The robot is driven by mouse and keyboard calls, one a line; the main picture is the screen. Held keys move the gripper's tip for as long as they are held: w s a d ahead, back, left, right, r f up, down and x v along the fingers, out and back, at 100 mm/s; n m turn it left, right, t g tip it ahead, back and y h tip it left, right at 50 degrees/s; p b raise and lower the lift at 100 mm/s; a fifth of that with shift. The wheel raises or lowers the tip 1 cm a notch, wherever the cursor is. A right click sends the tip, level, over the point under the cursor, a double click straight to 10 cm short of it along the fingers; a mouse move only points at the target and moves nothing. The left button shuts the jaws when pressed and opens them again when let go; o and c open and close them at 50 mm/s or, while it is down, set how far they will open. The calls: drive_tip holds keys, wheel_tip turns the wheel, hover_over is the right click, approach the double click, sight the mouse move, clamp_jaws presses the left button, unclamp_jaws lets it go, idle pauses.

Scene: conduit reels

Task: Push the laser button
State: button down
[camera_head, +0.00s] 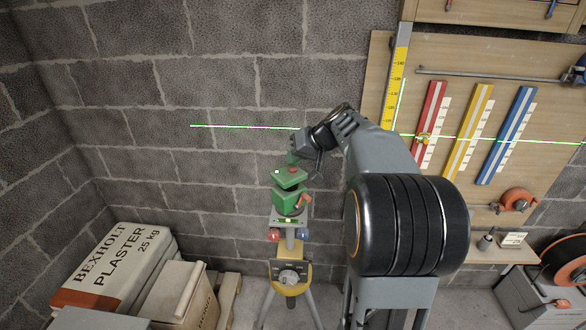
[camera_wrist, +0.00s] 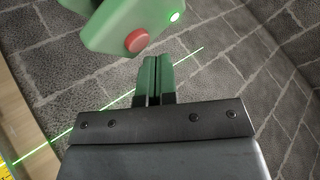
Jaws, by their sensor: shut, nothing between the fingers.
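The green laser device (camera_head: 289,196) stands on a tripod (camera_head: 291,273) in front of the block wall. Its red button (camera_wrist: 138,40) shows large near the top of the wrist view, on the green housing (camera_wrist: 112,28), beside a small lit green light (camera_wrist: 175,17). My gripper (camera_wrist: 154,60) is shut and empty. In the wrist view its green fingertips are just below the button, with a small gap in the picture; I cannot tell the depth between them. In the head view my gripper (camera_head: 293,158) is just above the device's top.
A green laser line (camera_head: 240,127) runs across the wall and the board at right. The board holds red (camera_head: 430,125), yellow and blue strips. Plaster bags (camera_head: 115,265) and a box lie at lower left. An orange reel (camera_head: 566,262) stands at lower right.

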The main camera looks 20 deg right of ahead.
sight(295, 167)
drive_tip(key=shift+f, duration=0.15)
idle(0.4)
drive_tip(key=shift+f+b, duration=0.3)
drive_tip(key=shift+b, duration=0.35)
drive_tip(key=shift+r, duration=0.5)
idle(0.5)
drive_tip(key=shift+r+p, duration=2.1)
drive_tip(key=shift+r, duration=0.95)
drive_tip(key=shift+f, duration=0.1)
